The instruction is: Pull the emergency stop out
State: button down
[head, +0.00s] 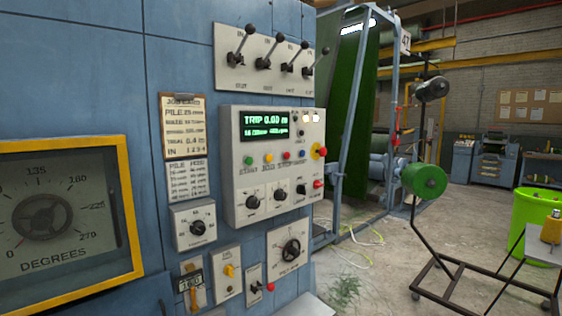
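The emergency stop (321,152) appears to be the red mushroom button on a yellow round base at the right edge of the white control panel (230,150). I cannot tell from this angle whether it is pressed in or out. A smaller red knob (318,184) sits below it on the same panel. The panel's green display (265,127) is lit and reads "TRIP 0.00 m". My gripper is not in view.
Several black-balled levers (264,62) stick out above the panel. Rotary switches, including a large one (291,249), sit below. At right stand a wheeled frame with a green reel (427,180) and a green bin (534,220). Some concrete floor (375,275) is open between.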

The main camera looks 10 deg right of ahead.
aim_at(322, 151)
jog(key=z, duration=0.65)
jog(key=i, duration=1.5)
jog(key=u, duration=0.85)
